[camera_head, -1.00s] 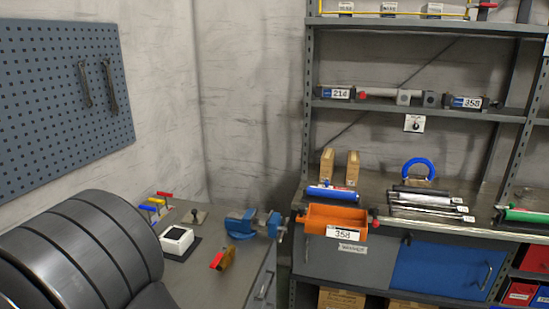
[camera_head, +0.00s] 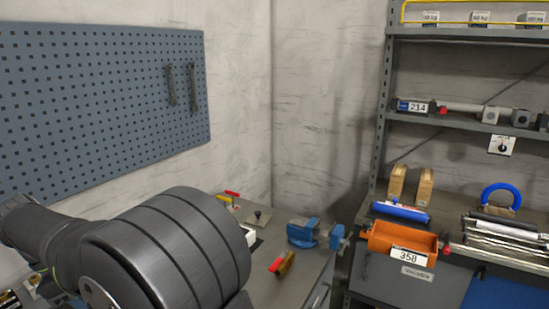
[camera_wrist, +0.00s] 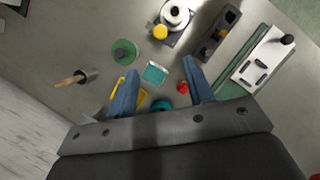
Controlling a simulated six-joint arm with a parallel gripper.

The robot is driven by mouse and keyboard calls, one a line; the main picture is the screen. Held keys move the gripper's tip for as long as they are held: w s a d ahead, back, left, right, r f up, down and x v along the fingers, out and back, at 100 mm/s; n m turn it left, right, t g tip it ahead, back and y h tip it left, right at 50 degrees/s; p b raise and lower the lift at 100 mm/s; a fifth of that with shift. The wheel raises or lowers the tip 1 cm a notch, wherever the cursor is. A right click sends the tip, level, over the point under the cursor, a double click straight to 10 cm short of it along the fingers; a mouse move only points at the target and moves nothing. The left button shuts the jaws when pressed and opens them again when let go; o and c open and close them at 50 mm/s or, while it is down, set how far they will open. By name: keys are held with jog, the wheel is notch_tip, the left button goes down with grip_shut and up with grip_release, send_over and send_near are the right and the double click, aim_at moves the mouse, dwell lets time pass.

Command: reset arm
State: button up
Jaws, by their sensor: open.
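My gripper (camera_wrist: 158,95) shows in the wrist view with two blue-grey fingers spread apart and nothing held between them. It is above a grey bench top. Below and between the fingers lie a small teal-and-white block (camera_wrist: 154,73), a red knob-like piece (camera_wrist: 182,87) and a teal round piece (camera_wrist: 161,105). In the head view my dark arm fills the lower left, and the gripper itself is out of sight there.
The bench holds a blue vise (camera_head: 303,232) and a brass valve with red handle (camera_head: 285,264). An orange bin (camera_head: 400,240) labelled 358 is on the shelving at right. A pegboard (camera_head: 95,105) with two wrenches hangs left. The wrist view shows a green disc (camera_wrist: 124,51).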

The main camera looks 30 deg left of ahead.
jog(key=x, duration=1.5)
jog(key=shift+d+r, duration=0.1)
jog(key=shift+d, duration=0.05)
jog(key=m+g, duration=0.1)
jog(key=m, duration=0.2)
jog(key=shift+w+r+h, duration=0.1)
jog(key=shift+h, duration=0.3)
jog(key=m+g, duration=0.1)
jog(key=m, duration=0.4)
jog(key=shift+w+a+g+h, duration=0.15)
jog(key=shift+a+g+h, duration=0.05)
jog(key=shift+g+h, duration=0.2)
jog(key=m+g, duration=0.1)
jog(key=m, duration=0.1)
jog(key=m+g, duration=0.1)
jog(key=m, duration=0.2)
jog(key=shift+w, duration=0.2)
jog(key=m+g+y, duration=0.1)
jog(key=m, duration=0.2)
jog(key=shift+d+m, duration=0.1)
jog(key=shift+m, duration=0.3)
